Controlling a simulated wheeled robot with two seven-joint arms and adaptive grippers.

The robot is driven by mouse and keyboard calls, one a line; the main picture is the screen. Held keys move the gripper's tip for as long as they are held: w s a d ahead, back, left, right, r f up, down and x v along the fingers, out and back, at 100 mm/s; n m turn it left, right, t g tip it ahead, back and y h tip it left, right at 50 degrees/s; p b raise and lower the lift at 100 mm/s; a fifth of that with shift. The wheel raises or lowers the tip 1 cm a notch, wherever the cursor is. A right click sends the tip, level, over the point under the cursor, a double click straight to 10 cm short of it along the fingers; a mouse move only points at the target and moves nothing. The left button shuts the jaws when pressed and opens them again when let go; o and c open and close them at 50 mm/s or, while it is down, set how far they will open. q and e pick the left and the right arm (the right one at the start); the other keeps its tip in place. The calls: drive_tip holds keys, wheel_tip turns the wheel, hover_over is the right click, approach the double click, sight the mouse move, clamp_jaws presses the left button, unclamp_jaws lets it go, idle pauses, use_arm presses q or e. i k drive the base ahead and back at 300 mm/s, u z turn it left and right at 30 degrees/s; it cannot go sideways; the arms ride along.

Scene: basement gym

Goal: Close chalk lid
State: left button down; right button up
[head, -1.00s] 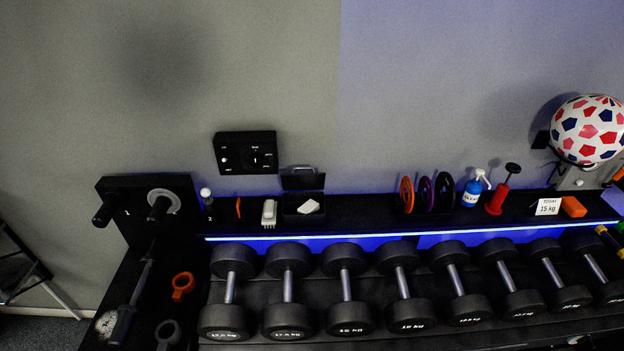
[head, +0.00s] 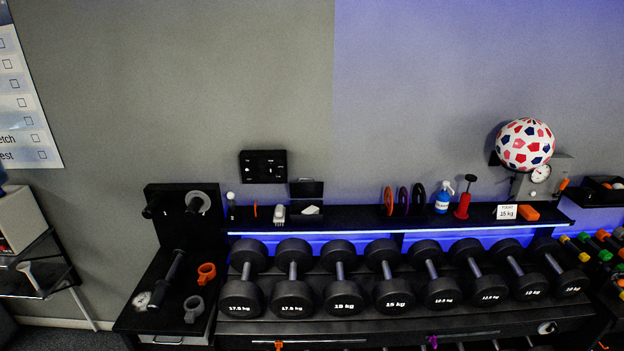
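The chalk box (head: 298,218) is a small black box on the shelf above the dumbbell rack, left of the shelf's middle. Its black lid (head: 306,189) stands up open at the back, near the wall. A white chalk block (head: 311,210) shows inside the box. Neither of my grippers is in the head view.
A white-and-grey brush (head: 279,214) stands just left of the box. Plates (head: 403,201), a blue bottle (head: 443,197) and a red pump-like item (head: 463,204) are further right. Dumbbells (head: 343,296) fill the rack below and in front. A black control box (head: 263,167) hangs above.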

sight(298, 190)
drive_tip(key=z, duration=0.6)
drive_tip(key=i, duration=1.45)
drive_tip(key=u, duration=0.25)
